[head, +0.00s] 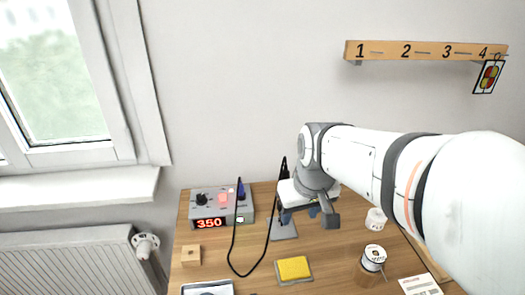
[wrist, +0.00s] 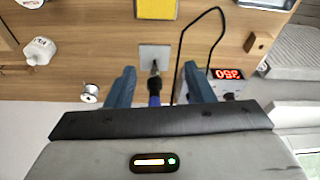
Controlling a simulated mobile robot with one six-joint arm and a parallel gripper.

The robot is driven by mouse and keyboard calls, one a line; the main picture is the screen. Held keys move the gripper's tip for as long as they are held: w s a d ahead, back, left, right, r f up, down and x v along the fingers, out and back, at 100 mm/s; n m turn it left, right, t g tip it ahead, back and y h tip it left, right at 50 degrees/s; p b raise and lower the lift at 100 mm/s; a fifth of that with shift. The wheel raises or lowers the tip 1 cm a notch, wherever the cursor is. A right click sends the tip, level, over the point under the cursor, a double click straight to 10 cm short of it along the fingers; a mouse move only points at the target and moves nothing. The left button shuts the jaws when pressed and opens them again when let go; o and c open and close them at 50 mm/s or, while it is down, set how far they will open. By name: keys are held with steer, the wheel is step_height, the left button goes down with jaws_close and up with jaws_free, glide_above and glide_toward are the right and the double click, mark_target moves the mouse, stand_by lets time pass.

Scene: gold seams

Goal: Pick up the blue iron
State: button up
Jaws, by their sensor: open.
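The blue iron (wrist: 154,88) shows in the wrist view as a short blue and black shape, upright or nearly so over a small grey stand plate (wrist: 155,52). My gripper (wrist: 160,70) is open, with one blue-grey finger on each side of the iron and a visible gap to each. The gripper's housing hides the iron's near end. In the head view my gripper (head: 299,213) is over the grey stand plate (head: 285,233), and my wrist hides most of the iron. A black cable loops from the iron's area to the station.
The soldering station (head: 209,224) reading 350 stands at the left. A yellow sponge (head: 293,268) lies in front of the stand. A small wooden block (head: 190,256) is at the left.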

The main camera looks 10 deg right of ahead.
mark_target(287, 171)
steer(key=w+n, duration=0.1)
steer(key=w, duration=0.3)
steer(key=w+r+n+p, duration=0.1)
steer(key=w, duration=0.4)
steer(key=w+d+r+p, duration=0.1)
steer(key=w, duration=0.4)
steer(key=shift+r+n+y, duration=0.15)
steer(key=shift+n+y, duration=0.25)
steer(key=shift+w+f, duration=0.2)
steer(key=shift+w, duration=0.05)
steer(key=x, duration=0.4)
steer(key=p+x, duration=0.1)
steer(key=x, duration=0.1)
steer(key=shift+s+a+f, duration=0.2)
steer(key=shift+s, duration=0.15)
steer(key=shift+w+f, duration=0.2)
steer(key=shift+f, duration=0.35)
steer(key=shift+c, duration=0.5)
jaws_close()
steer(key=shift+r, duration=0.15)
